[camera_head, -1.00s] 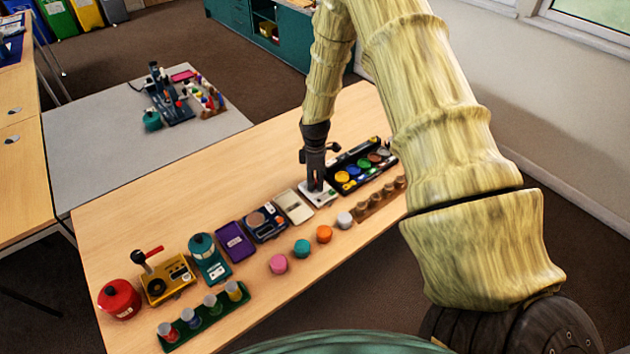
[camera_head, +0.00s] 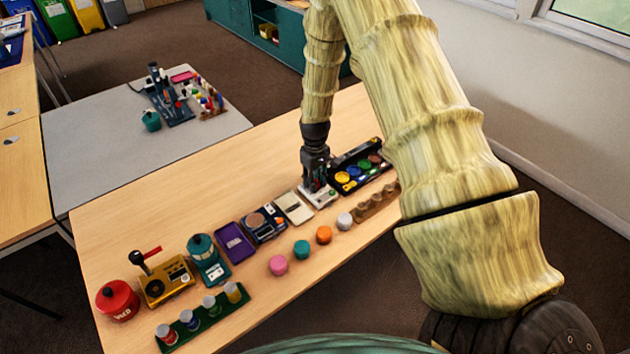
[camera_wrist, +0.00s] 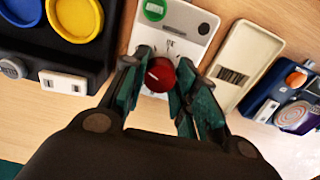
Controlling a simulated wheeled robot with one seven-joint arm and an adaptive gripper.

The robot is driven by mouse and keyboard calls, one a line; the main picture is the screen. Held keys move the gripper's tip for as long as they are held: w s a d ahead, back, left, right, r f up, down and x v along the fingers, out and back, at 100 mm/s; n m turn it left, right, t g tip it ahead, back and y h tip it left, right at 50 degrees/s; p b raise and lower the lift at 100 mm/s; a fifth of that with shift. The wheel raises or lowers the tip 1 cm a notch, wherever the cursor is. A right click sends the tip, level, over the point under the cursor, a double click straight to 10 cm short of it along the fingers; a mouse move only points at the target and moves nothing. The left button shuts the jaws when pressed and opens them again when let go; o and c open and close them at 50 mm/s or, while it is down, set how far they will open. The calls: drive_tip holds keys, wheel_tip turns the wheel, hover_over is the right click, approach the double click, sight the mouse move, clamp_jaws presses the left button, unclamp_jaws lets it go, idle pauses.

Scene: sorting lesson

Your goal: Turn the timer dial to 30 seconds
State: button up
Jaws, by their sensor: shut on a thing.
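The timer is a white box (camera_wrist: 184,18) on the wooden table, and it also shows in the head view (camera_head: 327,200) under my gripper. Its dial is a round red knob (camera_wrist: 160,74) with a light pointer mark. A green button (camera_wrist: 155,10) sits on the same box. My gripper (camera_wrist: 160,82) is shut on the red dial, one finger on each side; it also shows in the head view (camera_head: 318,187), pointing down. The scale around the dial is mostly hidden, so I cannot read the setting.
A black tray of coloured discs (camera_head: 340,163) stands close on the right. A cream box (camera_head: 294,207) lies close on the left, beside a blue device (camera_head: 264,224). Pink, teal, orange and white pieces line the front. The table behind is clear.

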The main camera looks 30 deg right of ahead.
drive_tip(key=m, duration=0.7)
drive_tip(key=shift+w+r, duration=0.1)
drive_tip(key=m, duration=0.6)
drive_tip(key=shift+d+m, duration=0.1)
drive_tip(key=shift+m, duration=0.4)
drive_tip(key=o, duration=1)
drive_tip(key=shift+o, duration=0.2)
wheel_tip(320, 180, up, 12)
